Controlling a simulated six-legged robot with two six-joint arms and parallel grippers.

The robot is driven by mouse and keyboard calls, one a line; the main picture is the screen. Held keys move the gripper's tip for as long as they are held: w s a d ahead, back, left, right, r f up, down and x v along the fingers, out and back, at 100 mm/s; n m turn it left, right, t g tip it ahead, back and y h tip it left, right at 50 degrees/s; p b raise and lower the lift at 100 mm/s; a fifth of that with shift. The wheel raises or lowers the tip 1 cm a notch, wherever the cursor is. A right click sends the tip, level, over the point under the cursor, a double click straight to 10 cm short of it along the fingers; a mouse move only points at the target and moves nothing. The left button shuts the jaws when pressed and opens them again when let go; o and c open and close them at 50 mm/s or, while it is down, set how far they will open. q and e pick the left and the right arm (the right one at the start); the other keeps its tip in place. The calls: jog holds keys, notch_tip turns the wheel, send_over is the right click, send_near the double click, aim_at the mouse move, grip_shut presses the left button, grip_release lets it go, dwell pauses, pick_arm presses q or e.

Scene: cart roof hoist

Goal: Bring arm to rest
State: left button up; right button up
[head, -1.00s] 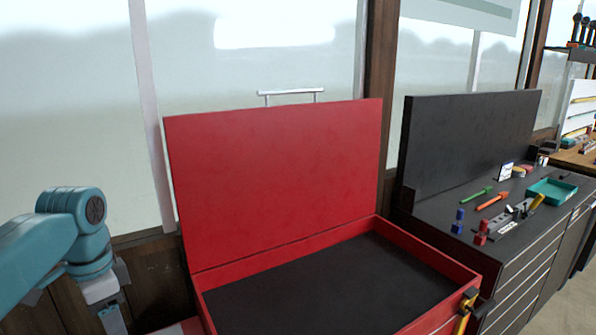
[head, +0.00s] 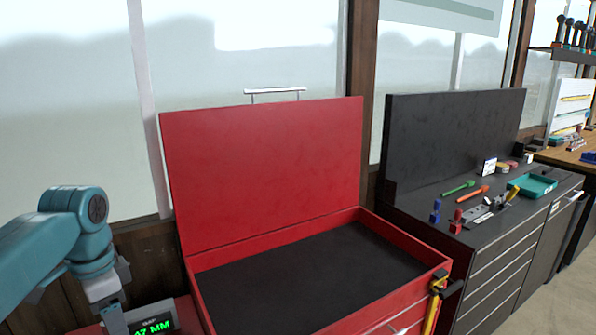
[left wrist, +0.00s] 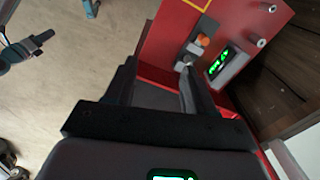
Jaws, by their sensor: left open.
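My left arm comes in from the left in the head view, beside the red tool chest (head: 262,175) with its lid raised; its gripper fingers are not clearly visible there. In the left wrist view my left gripper (left wrist: 160,75) is open, with nothing between its fingers. Beyond its fingertips is a red panel (left wrist: 238,25) with an orange button (left wrist: 204,40), a grey knob and a green-lit display (left wrist: 220,64). In the head view a display reading "47 MM" (head: 153,327) shows just right of my left wrist. My right gripper is not in view.
The chest's black-lined top tray (head: 310,270) is empty. A yellow tool (head: 434,300) is at its front right corner. A black cabinet (head: 500,235) to the right holds screwdrivers, small parts and a teal tray (head: 532,185). Open floor (left wrist: 70,60) shows in the left wrist view.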

pick_arm(q)
jog(key=d+f+n+h, duration=0.1)
jog(key=d+f, duration=0.3)
jog(key=f, duration=0.5)
jog(key=d+f+n+h, duration=0.1)
jog(key=d+f, duration=0.3)
jog(key=f, duration=0.6)
jog(key=d+f+n+h, duration=0.1)
jog(key=d+f, duration=0.3)
jog(key=f, duration=0.5)
jog(key=s+d+f+n+h, duration=0.1)
jog(key=s+d+f+n, duration=0.3)
jog(key=s+f, duration=0.5)
jog(key=s+d+f+n, duration=0.4)
jog(key=s+f, duration=0.2)
jog(key=s, duration=0.6)
notch_tip(320, 180, down, 10)
jog(key=b, duration=1)
jog(key=shift+w, duration=0.35)
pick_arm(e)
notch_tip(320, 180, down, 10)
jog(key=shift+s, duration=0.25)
pick_arm(q)
jog(key=shift+d, duration=0.1)
